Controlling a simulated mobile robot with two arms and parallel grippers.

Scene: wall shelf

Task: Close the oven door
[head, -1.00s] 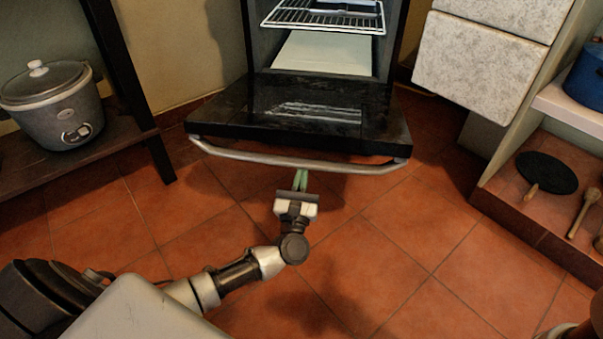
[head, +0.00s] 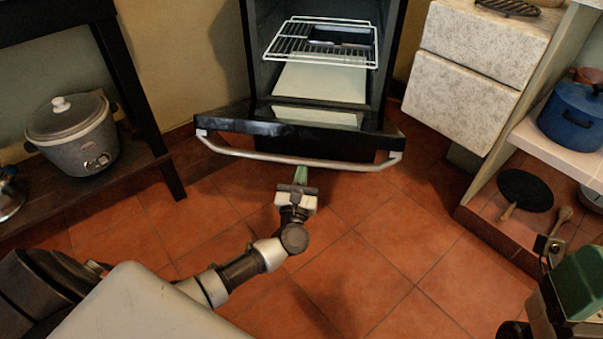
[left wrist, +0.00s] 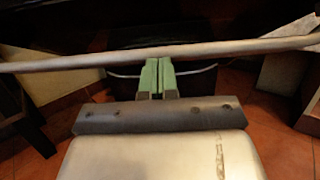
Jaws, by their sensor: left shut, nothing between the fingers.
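The oven (head: 258,60) stands open at the top centre of the head view. Its black door (head: 235,126) is hinged at the bottom and partly raised, tilted up from flat. A silver bar handle (head: 335,165) runs across the door's outer edge. My left gripper (head: 287,175) is shut and empty, its green fingers at the underside of the bar near its middle. In the left wrist view the shut fingers (left wrist: 159,68) meet the bar handle (left wrist: 80,61) and appear to touch it. Part of my right gripper (head: 578,283) shows at the lower right; its fingers are unclear.
A wire rack (head: 290,48) with a dark tray is inside the oven. A slow cooker (head: 72,130) sits on the left shelf. White drawers (head: 460,100) stand right of the oven. A blue pot (head: 575,120) and a black pan (head: 525,190) are at right. The tiled floor (head: 380,260) is clear.

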